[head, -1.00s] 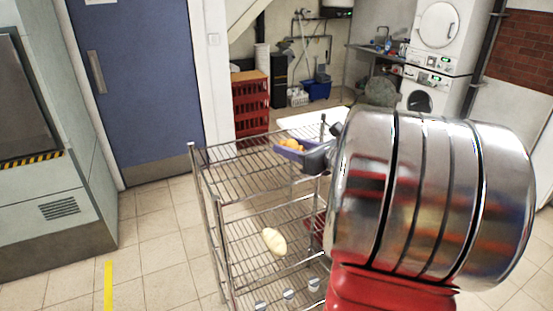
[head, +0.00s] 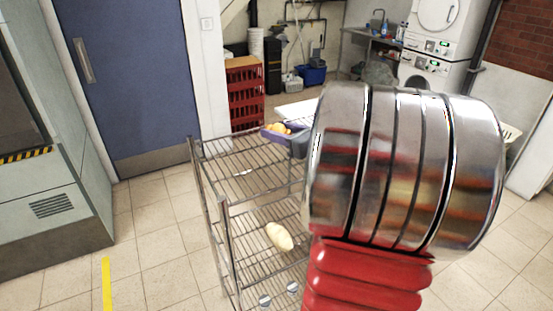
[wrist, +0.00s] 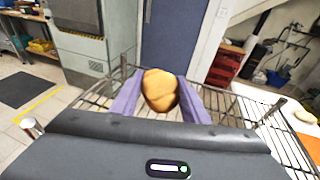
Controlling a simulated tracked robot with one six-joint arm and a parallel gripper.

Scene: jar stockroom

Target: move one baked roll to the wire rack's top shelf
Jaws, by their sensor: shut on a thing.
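My gripper (head: 275,130) has purple fingers and is shut on a golden-brown baked roll (head: 279,127). In the wrist view the roll (wrist: 160,91) sits between the two fingers (wrist: 159,80). The wire rack's top shelf (head: 240,177) is bare where I can see it. The gripper and roll show near the shelf's far edge in the head view, and shelf wires (wrist: 235,103) show around the fingers in the wrist view. I cannot tell whether the roll touches the shelf. My arm hides the rack's right side.
A pale, long roll (head: 280,236) lies on the shelf below. Small white-topped items (head: 265,301) stand lower down. A red crate stack (head: 246,95) stands behind the rack, with a blue door (head: 130,80) at the left. The tiled floor left of the rack is clear.

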